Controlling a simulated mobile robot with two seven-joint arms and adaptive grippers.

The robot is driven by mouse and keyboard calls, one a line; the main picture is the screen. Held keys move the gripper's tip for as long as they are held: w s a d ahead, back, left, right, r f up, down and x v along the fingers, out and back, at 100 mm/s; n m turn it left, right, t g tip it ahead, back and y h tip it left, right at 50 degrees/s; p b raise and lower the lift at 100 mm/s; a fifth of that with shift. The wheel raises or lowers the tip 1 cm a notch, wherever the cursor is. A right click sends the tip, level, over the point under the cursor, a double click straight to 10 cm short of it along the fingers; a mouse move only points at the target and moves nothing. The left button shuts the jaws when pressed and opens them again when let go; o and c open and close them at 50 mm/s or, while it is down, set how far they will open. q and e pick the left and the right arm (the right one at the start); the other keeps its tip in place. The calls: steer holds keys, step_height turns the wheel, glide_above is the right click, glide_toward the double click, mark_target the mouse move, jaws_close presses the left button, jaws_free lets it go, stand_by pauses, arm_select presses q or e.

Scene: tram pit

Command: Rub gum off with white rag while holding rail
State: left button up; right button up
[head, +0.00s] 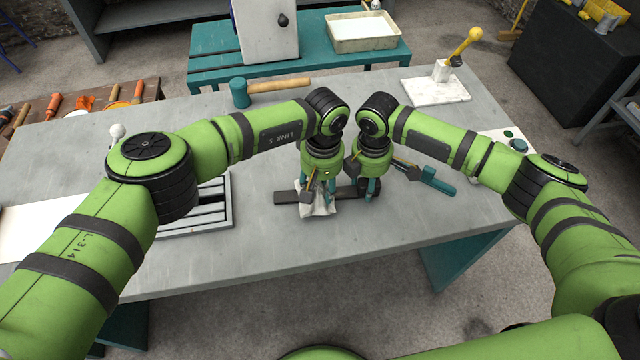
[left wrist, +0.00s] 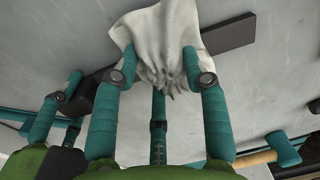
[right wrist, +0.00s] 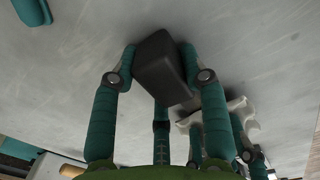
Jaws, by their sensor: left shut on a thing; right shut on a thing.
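The rail, a flat dark bar (head: 287,197), lies on the grey workbench in front of me; it also shows in the left wrist view (left wrist: 231,34). My left gripper (head: 318,192) is shut on the crumpled white rag (head: 318,209), which hangs over the bar's middle. The rag fills the space between the left fingers in the left wrist view (left wrist: 160,50). My right gripper (head: 369,184) is shut on a dark block (right wrist: 162,68) at the bar's right end. Whether block and bar are one piece is hard to tell. The gum is not visible; the rag covers that stretch.
A teal mallet (head: 240,93) lies at the back of the bench. A teal-handled tool (head: 430,178) lies right of my right gripper. A slotted metal plate (head: 208,212) is on the left. A white block with a yellow-knobbed lever (head: 437,90) stands back right.

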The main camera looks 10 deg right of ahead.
mark_target(298, 190)
arm_select(q)
steer(key=shift+s+d+r+h, duration=0.25)
steer(key=shift+d+r+h, duration=0.15)
steer(key=shift+d+r, duration=0.4)
steer(key=shift+d, duration=0.05)
steer(key=shift+r, duration=0.35)
steer(key=shift+w+a+f, duration=0.1)
steer(key=shift+w+a, duration=0.05)
steer(key=shift+a, duration=1.55)
steer(key=shift+w+a+f, duration=0.1)
steer(key=shift+w+a, duration=0.05)
steer(key=shift+a, duration=1.5)
steer(key=shift+f, duration=1.15)
steer(key=shift+d, duration=0.1)
steer(key=shift+s+d, duration=0.15)
steer(key=shift+d, duration=1.95)
